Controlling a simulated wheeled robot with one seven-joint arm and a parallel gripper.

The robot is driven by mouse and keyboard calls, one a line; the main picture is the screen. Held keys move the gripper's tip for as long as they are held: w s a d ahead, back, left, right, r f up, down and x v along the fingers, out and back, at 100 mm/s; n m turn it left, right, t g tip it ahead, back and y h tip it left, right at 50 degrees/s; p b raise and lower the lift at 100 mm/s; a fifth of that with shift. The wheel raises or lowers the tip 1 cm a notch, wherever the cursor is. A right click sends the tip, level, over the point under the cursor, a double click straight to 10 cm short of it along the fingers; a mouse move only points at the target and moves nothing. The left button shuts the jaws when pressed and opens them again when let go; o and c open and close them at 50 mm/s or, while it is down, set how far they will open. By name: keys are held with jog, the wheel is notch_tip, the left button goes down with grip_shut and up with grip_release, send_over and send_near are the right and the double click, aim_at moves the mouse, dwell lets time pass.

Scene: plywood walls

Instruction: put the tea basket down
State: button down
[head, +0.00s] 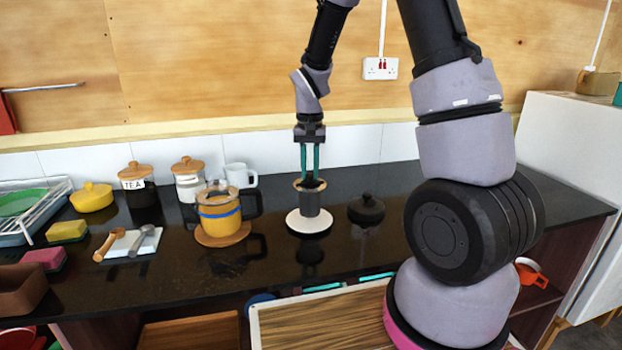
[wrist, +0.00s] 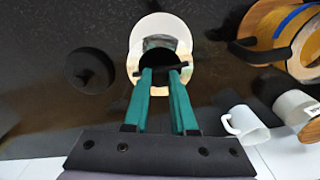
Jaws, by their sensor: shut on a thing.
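The tea basket (head: 310,203), a dark cylinder with a wood-coloured rim at its top, is upright over a round white saucer (head: 292,222) on the black counter. My gripper (head: 310,178) points straight down, its teal fingers shut on the basket at its top. In the wrist view the fingertips (wrist: 163,72) meet at a dark bar by the basket's dark round opening (wrist: 158,46), with the white saucer (wrist: 158,22) around it. I cannot tell whether the basket's base touches the saucer.
A black knobbed lid (head: 366,210) lies right of the saucer. A yellow pot with a blue band (head: 219,218) stands left on a wooden trivet (head: 222,239). A TEA jar (head: 138,185), another jar (head: 188,182) and white mug (head: 239,176) stand behind. The counter further right is clear.

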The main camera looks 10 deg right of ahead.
jog(key=shift+f, duration=1.05)
jog(key=shift+a+f, duration=0.1)
jog(key=c, duration=0.7)
grip_release()
notch_tip(320, 180, up, 12)
jog(key=shift+s+d+r+m+t+y, duration=0.1)
jog(key=shift+s+d+r+t+y, duration=0.25)
jog(key=shift+s+d+r+t, duration=1.75)
jog(key=shift+s+a+r+m+t+y, duration=0.15)
jog(key=shift+s+r+t+y, duration=0.15)
jog(key=shift+s+r, duration=3.75)
jog(key=shift+s+d+r+m+t+y, duration=0.1)
jog(key=shift+s+d+r+t+y, duration=0.25)
jog(key=shift+s+d+r+t, duration=2.55)
